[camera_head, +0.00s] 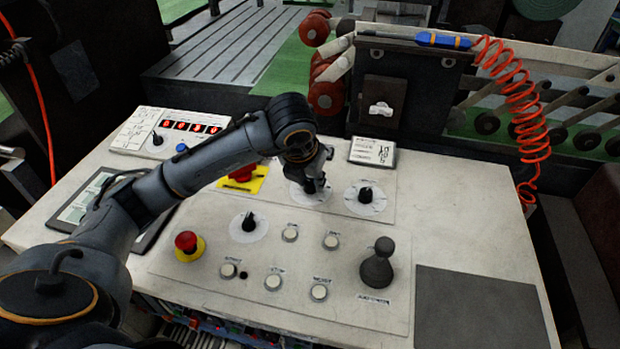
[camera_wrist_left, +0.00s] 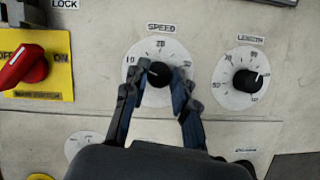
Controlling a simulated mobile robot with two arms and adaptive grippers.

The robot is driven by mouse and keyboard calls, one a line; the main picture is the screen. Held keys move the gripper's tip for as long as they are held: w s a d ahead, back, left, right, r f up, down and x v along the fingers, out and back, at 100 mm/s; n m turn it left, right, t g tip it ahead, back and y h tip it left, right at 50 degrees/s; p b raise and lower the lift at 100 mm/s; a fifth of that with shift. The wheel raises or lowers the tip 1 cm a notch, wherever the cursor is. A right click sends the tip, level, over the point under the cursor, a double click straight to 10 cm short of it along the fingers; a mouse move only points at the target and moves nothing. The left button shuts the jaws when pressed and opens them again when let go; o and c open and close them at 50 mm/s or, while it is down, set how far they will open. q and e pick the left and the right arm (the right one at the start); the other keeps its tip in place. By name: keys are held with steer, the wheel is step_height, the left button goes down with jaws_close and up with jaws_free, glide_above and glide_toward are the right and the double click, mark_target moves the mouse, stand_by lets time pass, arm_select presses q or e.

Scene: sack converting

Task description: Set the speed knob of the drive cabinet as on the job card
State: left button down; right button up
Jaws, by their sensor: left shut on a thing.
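The speed knob (camera_wrist_left: 159,74) is a black knob on a round white dial marked 10, 20 and further numbers, under a SPEED label (camera_wrist_left: 161,28). Its white pointer line is turned to the upper left, between 10 and 20. My left gripper (camera_wrist_left: 154,86) has one finger on each side of the knob and is shut on it. In the head view the left gripper (camera_head: 314,184) comes down over the speed dial (camera_head: 306,199) and mostly hides the knob. A small card with handwriting (camera_head: 373,152) lies behind the dials; its figures are too small to read surely. My right gripper is not in view.
The length knob (camera_wrist_left: 247,82) stands close to the right of the speed dial. A red switch on a yellow plate (camera_wrist_left: 30,66) is at the left. A red stop button (camera_head: 187,242), several white buttons and a dark joystick (camera_head: 377,266) stand nearer on the panel.

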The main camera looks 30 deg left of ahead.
arm_select(q)
steer(key=c, duration=1.1)
jaws_free()
steer(key=shift+o, duration=0.2)
steer(key=v, duration=1.2)
steer(key=shift+a, duration=0.1)
